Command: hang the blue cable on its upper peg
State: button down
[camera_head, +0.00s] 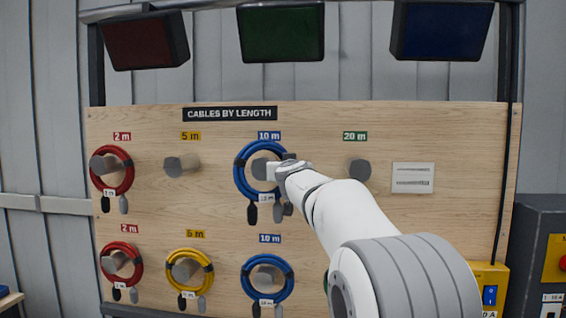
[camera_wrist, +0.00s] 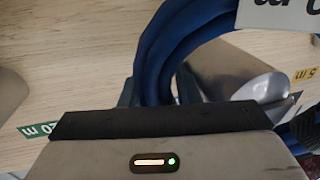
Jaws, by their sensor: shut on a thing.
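A coiled blue cable (camera_head: 241,170) is at the upper 10 m peg (camera_head: 261,168) in the head view. Its ring surrounds the peg in the picture, and its tag and dark plugs hang below. My gripper (camera_head: 284,172) is shut on the right side of the ring. In the wrist view the blue cable (camera_wrist: 152,48) runs between the fingers of my gripper (camera_wrist: 158,92), with the grey peg (camera_wrist: 228,72) showing inside the loop. I cannot tell whether the ring's weight rests on the peg.
The upper 5 m peg (camera_head: 182,165) and upper 20 m peg (camera_head: 360,169) are bare. Red cables (camera_head: 130,168) hang at left. A yellow cable (camera_head: 206,268) and another blue cable (camera_head: 289,278) hang on the lower row. My arm covers the board's lower right.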

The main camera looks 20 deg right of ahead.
jog(key=shift+s+d+r, duration=0.15)
jog(key=shift+r, duration=0.7)
jog(key=shift+w+d+f+b, duration=0.1)
jog(key=shift+w+f+b, duration=0.1)
jog(key=shift+f+b, duration=0.45)
jog(key=shift+f, duration=0.25)
